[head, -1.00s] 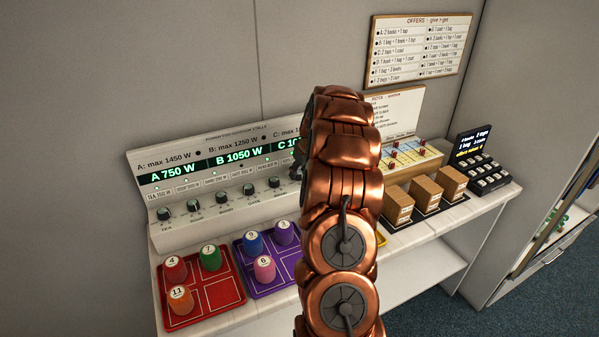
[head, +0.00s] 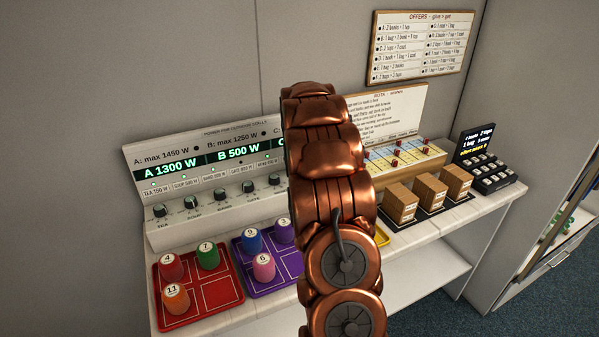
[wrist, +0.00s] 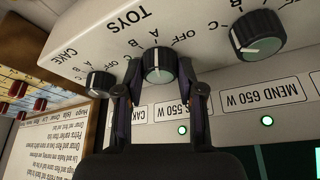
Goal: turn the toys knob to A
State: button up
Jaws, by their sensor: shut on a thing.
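The toys knob (wrist: 158,62) is a dark ridged dial with a pale pointer mark, under the printed word TOYS in the upside-down wrist view. My gripper (wrist: 160,70) has one finger on each side of it and is shut on it. In the head view my arm hides this knob and my gripper. The power panel's display (head: 170,169) there reads A 1300 W and B 500 W; C is hidden.
The cake knob (wrist: 99,84) and another knob (wrist: 257,36) flank the fingers closely. A red tray (head: 222,293) and a purple tray (head: 262,287) with numbered pegs stand before the panel. Brown boxes (head: 430,190) stand to the right of my arm.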

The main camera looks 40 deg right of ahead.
dwell(0.3)
jog(key=o, duration=1.1)
jog(key=shift+o, duration=0.2)
jog(key=v, duration=1.2)
